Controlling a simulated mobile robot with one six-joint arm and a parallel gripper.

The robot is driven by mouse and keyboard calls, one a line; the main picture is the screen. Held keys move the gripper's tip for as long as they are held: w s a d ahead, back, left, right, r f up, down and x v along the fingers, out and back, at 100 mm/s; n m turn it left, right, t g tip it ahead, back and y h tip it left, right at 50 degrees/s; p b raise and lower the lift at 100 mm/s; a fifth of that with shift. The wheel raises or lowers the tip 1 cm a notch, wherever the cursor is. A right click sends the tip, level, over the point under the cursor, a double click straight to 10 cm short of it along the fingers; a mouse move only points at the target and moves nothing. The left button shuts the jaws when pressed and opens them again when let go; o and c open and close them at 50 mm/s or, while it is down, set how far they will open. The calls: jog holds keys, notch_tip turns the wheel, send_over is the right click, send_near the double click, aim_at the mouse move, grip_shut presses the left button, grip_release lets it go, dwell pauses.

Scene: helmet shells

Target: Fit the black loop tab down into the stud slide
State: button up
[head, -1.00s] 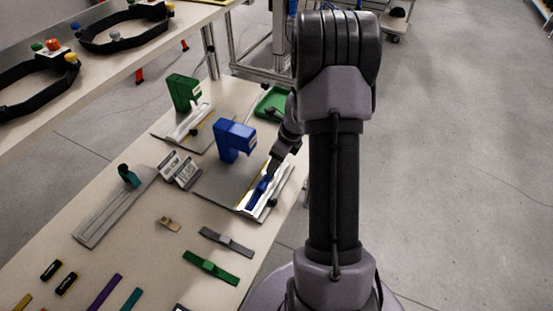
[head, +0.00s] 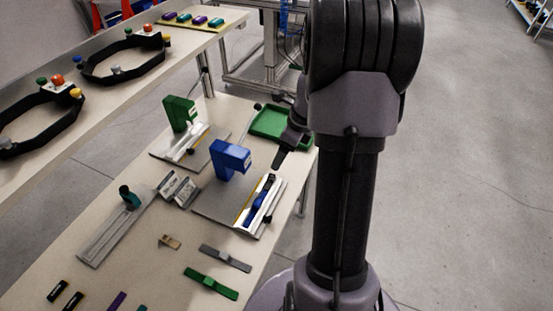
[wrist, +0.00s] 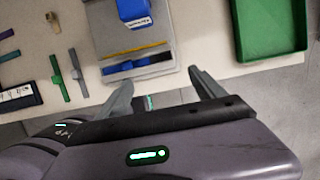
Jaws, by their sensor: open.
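My gripper (head: 278,160) is open beside the far end of the blue press fixture (head: 230,158). In the wrist view its two fingers (wrist: 160,77) are spread with nothing between them. A blue strap (head: 258,207) lies in the pale channel of the fixture's grey plate; it also shows in the wrist view (wrist: 150,61). A small dark piece (head: 269,181) sits at the channel's far end. I cannot tell whether it is the black loop tab, or which part is the stud slide. Two small black tabs (head: 57,291) with pale marks lie at the table's front left.
A green press fixture (head: 180,115) stands behind, with a green tray (head: 268,122) to its right. A grey rail (head: 110,235) with a teal knob, a green strap (head: 211,283) and a grey strap (head: 225,258) lie nearer. Black headbands (head: 122,60) are on the shelf at left.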

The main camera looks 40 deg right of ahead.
jog(key=shift+v, duration=1.1)
jog(key=a+r+n+b, duration=0.1)
jog(key=a+r+n, duration=0.2)
jog(key=a+n, duration=0.3)
jog(key=s+a+r+n+t+b, duration=0.1)
jog(key=a+r+n, duration=0.25)
jog(key=a, duration=0.35)
jog(key=a+r+n+b, duration=0.1)
jog(key=a+r+n, duration=0.3)
jog(key=a, duration=0.3)
jog(key=s+a+r+n+t+b, duration=0.1)
jog(key=s+a+n, duration=1.1)
jog(key=n, duration=0.2)
jog(key=shift+a+t+y, duration=0.25)
jog(key=shift+t+y, duration=0.05)
jog(key=shift+d+r, duration=0.1)
